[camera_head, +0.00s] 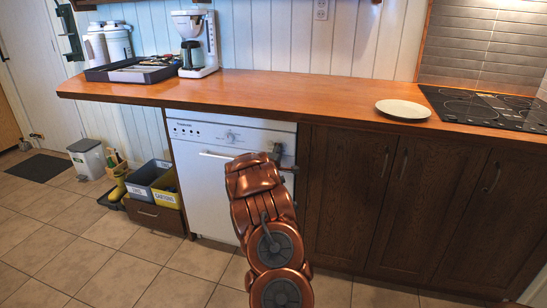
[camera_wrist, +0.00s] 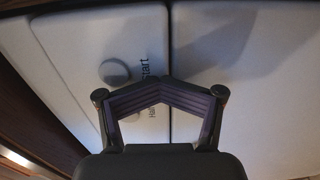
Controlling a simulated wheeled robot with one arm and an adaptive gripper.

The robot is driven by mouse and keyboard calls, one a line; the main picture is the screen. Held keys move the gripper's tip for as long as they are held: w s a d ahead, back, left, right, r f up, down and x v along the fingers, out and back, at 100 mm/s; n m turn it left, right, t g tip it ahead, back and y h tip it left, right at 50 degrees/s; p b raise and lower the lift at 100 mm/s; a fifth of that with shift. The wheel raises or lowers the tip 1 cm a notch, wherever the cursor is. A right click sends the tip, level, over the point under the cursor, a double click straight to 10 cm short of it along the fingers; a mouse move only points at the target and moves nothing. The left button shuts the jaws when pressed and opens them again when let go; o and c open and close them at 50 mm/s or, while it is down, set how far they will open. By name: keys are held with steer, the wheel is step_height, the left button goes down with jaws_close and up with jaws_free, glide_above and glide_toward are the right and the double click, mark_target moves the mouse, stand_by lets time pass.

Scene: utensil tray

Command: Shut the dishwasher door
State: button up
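The dishwasher (camera_head: 205,185) is white and stands under the wooden worktop. Its door (camera_head: 203,195) looks upright and flush with the front, with a handle bar (camera_head: 215,155) near the top. My gripper (camera_head: 276,152) is at the upper right of the dishwasher front, partly hidden by my arm. In the wrist view my gripper (camera_wrist: 160,86) is shut with its fingers meeting and nothing between them. It faces the white panel, where a round knob (camera_wrist: 114,72) and printed text show. Whether the fingers touch the panel I cannot tell.
Dark wooden cabinets (camera_head: 345,195) stand right of the dishwasher. Bins (camera_head: 150,180) stand to its left. On the worktop (camera_head: 300,92) are a utensil tray (camera_head: 135,70), a coffee maker (camera_head: 197,45) and a plate (camera_head: 403,109). The tiled floor in front is clear.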

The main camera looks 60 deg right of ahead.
steer(key=shift+a+f, duration=0.15)
steer(key=shift+a, duration=0.35)
steer(key=a+r, duration=0.1)
steer(key=a, duration=0.1)
steer(key=a+r, duration=0.1)
steer(key=a, duration=0.1)
steer(key=a+r, duration=0.1)
steer(key=a, duration=0.1)
steer(key=shift+s+a+p, duration=0.2)
steer(key=shift+a+p, duration=0.05)
steer(key=shift+p, duration=0.15)
jaws_close()
steer(key=f+v, duration=0.1)
steer(key=v, duration=0.8)
steer(key=shift+a+f+p, duration=0.15)
steer(key=shift+p, duration=0.15)
steer(key=shift+s, duration=0.15)
